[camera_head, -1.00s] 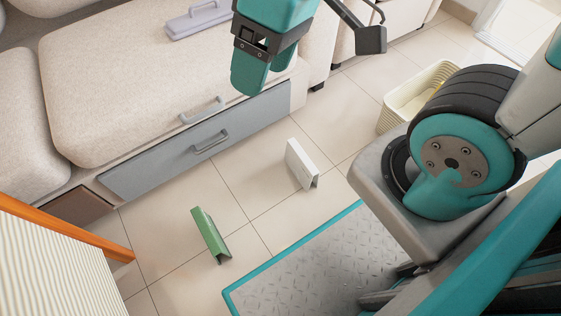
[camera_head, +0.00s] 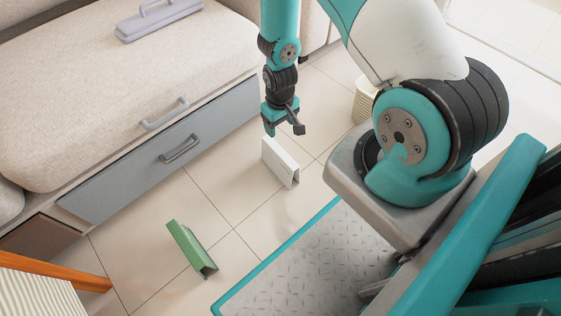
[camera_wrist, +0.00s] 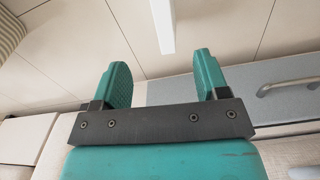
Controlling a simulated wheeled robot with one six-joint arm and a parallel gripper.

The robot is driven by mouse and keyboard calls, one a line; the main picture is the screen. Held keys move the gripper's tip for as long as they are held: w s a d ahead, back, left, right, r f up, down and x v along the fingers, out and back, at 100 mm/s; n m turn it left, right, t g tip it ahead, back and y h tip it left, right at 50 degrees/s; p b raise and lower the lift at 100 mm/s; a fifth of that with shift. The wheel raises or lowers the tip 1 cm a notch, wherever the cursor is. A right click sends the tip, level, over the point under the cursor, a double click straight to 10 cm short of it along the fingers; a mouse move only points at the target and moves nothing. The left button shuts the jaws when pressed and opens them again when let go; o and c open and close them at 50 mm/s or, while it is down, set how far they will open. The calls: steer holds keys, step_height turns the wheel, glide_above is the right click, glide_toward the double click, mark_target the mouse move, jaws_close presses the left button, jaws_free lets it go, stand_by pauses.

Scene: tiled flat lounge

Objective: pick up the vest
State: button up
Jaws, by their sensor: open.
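Nothing in view plainly looks like a vest. A white, tent-like folded piece (camera_head: 280,162) stands on the floor tiles, and its end shows at the top of the wrist view (camera_wrist: 163,25). A green folded piece (camera_head: 190,250) of similar shape lies nearer on the floor. I cannot tell whether either is the vest. My gripper (camera_head: 270,131) hangs fingers-down close to the white piece, seemingly just above and behind it. In the wrist view its two teal fingers (camera_wrist: 163,78) are apart with nothing between them.
The beige sofa (camera_head: 120,95) with a grey drawer front (camera_head: 150,165) stands at left; a lilac handled item (camera_head: 158,18) lies on it. A cream basket (camera_head: 365,100) is partly hidden behind my arm. An orange-edged striped piece (camera_head: 35,295) is lower left. Floor around both folded pieces is clear.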

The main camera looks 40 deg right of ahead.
mark_target(280, 151)
step_height(280, 151, down, 11)
steer(key=b, duration=0.5)
steer(key=shift+r+b, duration=0.1)
steer(key=shift+b, duration=0.3)
step_height(280, 151, down, 5)
steer(key=b, duration=0.4)
steer(key=shift+s+a, duration=0.1)
steer(key=shift+a, duration=0.05)
steer(key=c, duration=1.1)
